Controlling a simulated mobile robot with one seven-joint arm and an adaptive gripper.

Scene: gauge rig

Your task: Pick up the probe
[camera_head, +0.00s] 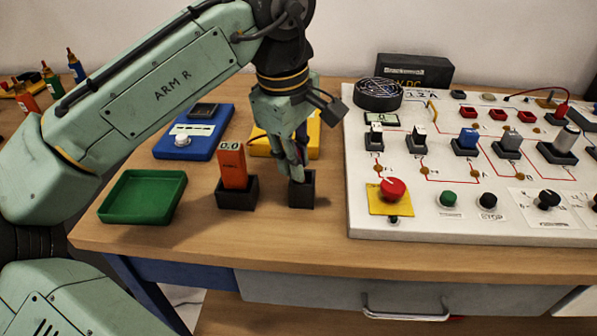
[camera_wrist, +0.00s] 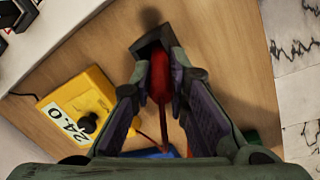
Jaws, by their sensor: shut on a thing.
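The red probe (camera_wrist: 160,75) shows in the wrist view between my two fingers, with a thin red lead running back from it. My gripper (camera_wrist: 160,68) is shut on it. In the head view my gripper (camera_head: 301,163) points down right over a small black square holder (camera_head: 301,194), its fingertips close to the rim. The holder also shows in the wrist view (camera_wrist: 146,44), at the probe's far end. I cannot tell whether the probe's tip is inside the holder. In the head view the fingers mostly hide the probe.
An orange meter (camera_head: 232,165) stands in another black holder (camera_head: 237,194) just left. A green tray (camera_head: 142,197) lies further left. Behind are a blue box (camera_head: 194,142) and a yellow box (camera_head: 315,142). A white control panel (camera_head: 440,210) with switches fills the right.

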